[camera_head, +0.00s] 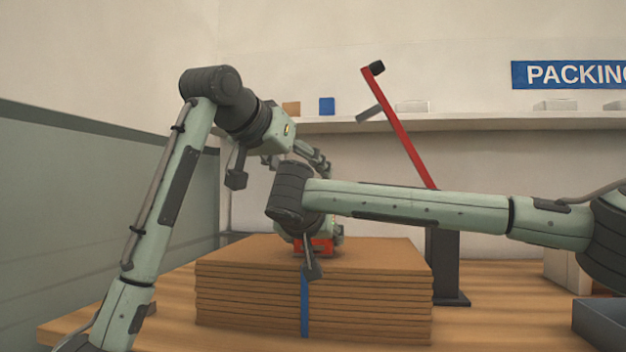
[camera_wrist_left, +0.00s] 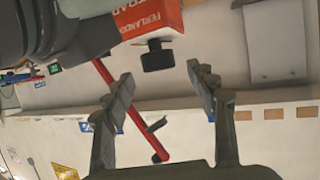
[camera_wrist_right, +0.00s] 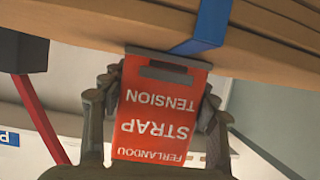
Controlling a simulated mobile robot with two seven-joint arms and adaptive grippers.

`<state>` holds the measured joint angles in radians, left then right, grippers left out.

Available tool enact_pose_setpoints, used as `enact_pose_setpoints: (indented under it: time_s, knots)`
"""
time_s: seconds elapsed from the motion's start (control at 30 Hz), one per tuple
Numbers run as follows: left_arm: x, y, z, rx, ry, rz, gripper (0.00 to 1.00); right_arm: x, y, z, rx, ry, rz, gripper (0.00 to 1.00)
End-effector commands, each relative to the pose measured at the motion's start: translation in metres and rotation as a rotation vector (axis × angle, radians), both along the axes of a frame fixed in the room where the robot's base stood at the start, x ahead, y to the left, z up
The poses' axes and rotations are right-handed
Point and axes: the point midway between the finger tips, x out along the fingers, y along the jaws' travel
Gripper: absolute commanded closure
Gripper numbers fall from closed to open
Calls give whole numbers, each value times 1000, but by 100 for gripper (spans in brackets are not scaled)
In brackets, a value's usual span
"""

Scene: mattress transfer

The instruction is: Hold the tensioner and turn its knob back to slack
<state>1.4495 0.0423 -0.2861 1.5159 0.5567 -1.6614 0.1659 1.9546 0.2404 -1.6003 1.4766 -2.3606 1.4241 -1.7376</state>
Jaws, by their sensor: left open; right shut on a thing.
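The red tensioner (camera_wrist_right: 158,115), labelled STRAP TENSION, lies against the stack of brown boards (camera_head: 225,295) beside the blue strap (camera_head: 304,310). In the head view the tensioner (camera_head: 318,248) is partly hidden behind my right wrist. My right gripper (camera_wrist_right: 158,90) is shut on it, one finger on each side. The black knob (camera_wrist_left: 157,56) sticks out from the tensioner's red body (camera_wrist_left: 150,16) in the left wrist view, with a small green mark near its base. My left gripper (camera_wrist_left: 159,70) is open, its fingertips spread apart in line with the knob and not seen touching it.
A red lever (camera_head: 400,130) on a black post (camera_head: 446,265) stands right of the stack. A grey bin (camera_head: 600,325) is at the right edge. A wall shelf (camera_head: 480,122) with small items runs behind. A green-grey partition (camera_head: 90,210) is at the left.

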Motion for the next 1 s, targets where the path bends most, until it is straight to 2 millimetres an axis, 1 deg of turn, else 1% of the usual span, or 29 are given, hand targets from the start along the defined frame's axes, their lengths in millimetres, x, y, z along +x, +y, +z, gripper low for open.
enact_pose_setpoints:
  time_s: [0.03, 0.2, 0.3, 0.4, 0.57, 0.83, 0.87, 0.93, 0.97, 1.0]
  knots:
    - [-10, 6, 6, 0, -6, 1, 43, 0, 0, 3, 1, -6, 0, 100]
    - [-38, 21, 18, 0, -2, 2, 43, 0, 0, 3, 1, -6, 0, 100]
    - [-49, 26, 24, 1, -1, 1, 43, 0, 0, 3, 1, -6, 0, 100]
    - [-57, 30, 27, 1, -1, 1, 43, 0, 0, 3, 1, -6, 0, 100]
    - [-60, 32, 28, 1, 1, 1, 43, 0, 0, 3, 1, -6, 0, 100]
    - [-59, 33, 30, -3, -6, 6, 43, 0, 0, 3, 1, -6, 0, 100]
    - [-58, 34, 32, -7, -16, 14, 43, 0, 0, 3, 1, -6, 0, 100]
    - [-51, 38, 43, -25, -62, 45, 43, 0, 0, 3, 1, -6, 0, 100]
    - [-47, 42, 52, -37, -94, 66, 43, 0, 0, 3, 1, -6, 0, 100]
    - [-42, 47, 65, -55, -149, 100, 43, 0, 0, 3, 1, -6, 0, 100]
